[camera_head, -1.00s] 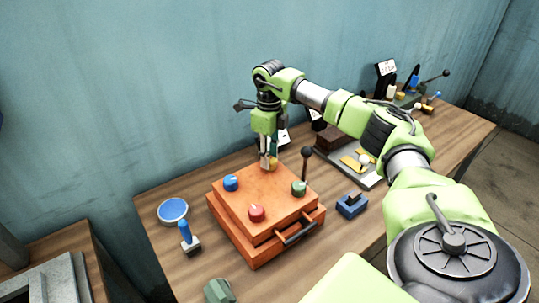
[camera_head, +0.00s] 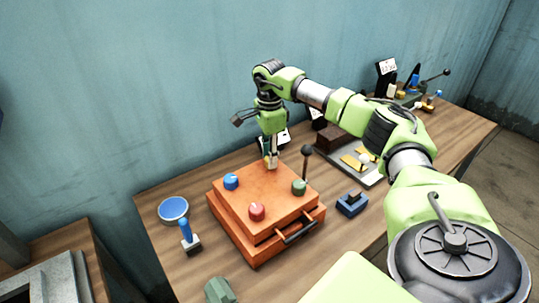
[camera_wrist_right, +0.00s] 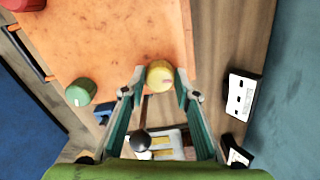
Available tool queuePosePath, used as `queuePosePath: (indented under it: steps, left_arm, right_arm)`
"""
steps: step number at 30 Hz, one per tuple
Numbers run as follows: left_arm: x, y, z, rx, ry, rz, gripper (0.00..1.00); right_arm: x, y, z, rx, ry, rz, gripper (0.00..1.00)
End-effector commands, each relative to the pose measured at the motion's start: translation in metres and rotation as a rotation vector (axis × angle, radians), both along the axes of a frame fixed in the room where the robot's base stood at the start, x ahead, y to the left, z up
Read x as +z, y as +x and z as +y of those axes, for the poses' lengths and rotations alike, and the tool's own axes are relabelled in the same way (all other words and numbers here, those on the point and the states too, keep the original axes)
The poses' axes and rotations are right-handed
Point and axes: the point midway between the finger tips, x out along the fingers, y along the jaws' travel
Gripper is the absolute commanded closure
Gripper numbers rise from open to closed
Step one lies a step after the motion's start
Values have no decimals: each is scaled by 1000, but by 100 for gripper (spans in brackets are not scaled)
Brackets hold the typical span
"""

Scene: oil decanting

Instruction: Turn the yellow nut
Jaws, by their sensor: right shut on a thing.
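The yellow nut (camera_wrist_right: 160,75) sits at the back corner of the orange box (camera_head: 262,189). In the wrist view it is between the fingertips of my right gripper (camera_wrist_right: 161,82), which is shut on it from both sides. In the head view my right gripper (camera_head: 271,162) points down at that corner and mostly hides the nut. A blue nut (camera_head: 231,182), a red nut (camera_head: 257,212) and a green nut (camera_head: 299,187) stand at the other corners of the box top. My left gripper is not in view.
A lever with a black ball (camera_head: 307,150) stands close to the right of my gripper. A blue dish (camera_head: 173,209) and a blue-handled tool (camera_head: 186,233) lie left of the box. A blue block (camera_head: 352,204) is to its right. The wall is close behind.

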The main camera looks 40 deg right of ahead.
Motion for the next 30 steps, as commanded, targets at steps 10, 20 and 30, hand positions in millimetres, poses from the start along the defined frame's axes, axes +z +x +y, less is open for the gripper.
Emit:
queuePosePath:
  steps: [10,20,30]
  left_arm:
    - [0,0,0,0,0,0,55]
    - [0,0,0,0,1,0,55]
    - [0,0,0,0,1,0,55]
  right_arm:
    - [2,1,0,101,0,-5,93]
    - [2,1,0,111,0,-5,93]
    - [1,0,0,110,0,-3,55]
